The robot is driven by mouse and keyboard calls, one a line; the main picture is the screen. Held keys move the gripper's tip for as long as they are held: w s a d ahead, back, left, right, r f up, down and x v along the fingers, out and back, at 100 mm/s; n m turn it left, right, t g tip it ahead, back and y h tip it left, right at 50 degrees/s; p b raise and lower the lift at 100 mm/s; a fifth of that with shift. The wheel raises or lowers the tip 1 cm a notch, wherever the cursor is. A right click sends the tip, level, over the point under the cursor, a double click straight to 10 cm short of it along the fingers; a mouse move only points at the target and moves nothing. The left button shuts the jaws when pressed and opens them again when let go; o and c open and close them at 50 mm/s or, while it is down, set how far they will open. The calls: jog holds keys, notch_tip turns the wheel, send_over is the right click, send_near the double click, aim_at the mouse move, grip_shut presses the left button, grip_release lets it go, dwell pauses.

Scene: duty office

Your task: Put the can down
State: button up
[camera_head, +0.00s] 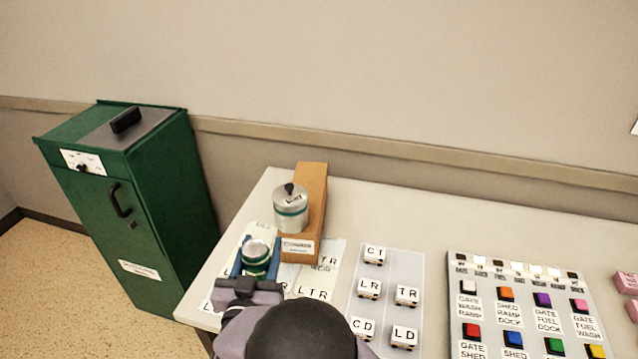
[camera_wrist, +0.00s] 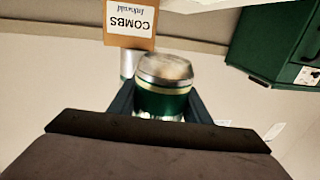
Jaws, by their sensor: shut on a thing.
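A silver can with a green band (camera_head: 256,258) is between the blue fingers of my gripper (camera_head: 254,262), near the left front part of the table. My gripper is shut on this can, and it also shows in the wrist view (camera_wrist: 165,85) between the two fingers. The can looks roughly upright; I cannot tell whether its base touches the table. A second silver can with a green band (camera_head: 291,207) and a black knob on top stands farther back, beside an orange-brown block (camera_head: 312,190).
Lettered sheets (camera_head: 318,280) lie around the held can. A grey tray (camera_head: 396,255) with several lettered white blocks is to the right, then a button panel (camera_head: 520,345). A green cabinet (camera_head: 165,215) stands left of the table (camera_head: 400,210). The back of the table is clear.

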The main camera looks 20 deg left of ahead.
jog(key=shift+f, duration=0.1)
jog(key=shift+f+p, duration=0.55)
jog(key=shift+f, duration=4.15)
jog(key=shift+f, duration=0.15)
jog(key=shift+f, duration=0.1)
jog(key=o, duration=1)
jog(key=shift+s, duration=0.3)
jog(key=s, duration=0.1)
jog(key=s+b, duration=0.1)
jog(key=s, duration=0.1)
jog(key=s+b, duration=0.1)
jog(key=s, duration=0.1)
jog(key=shift+s+d, duration=0.2)
jog(key=shift+d, duration=0.15)
jog(key=shift+o, duration=0.7)
jog(key=shift+s+d, duration=0.2)
jog(key=shift+s, duration=0.4)
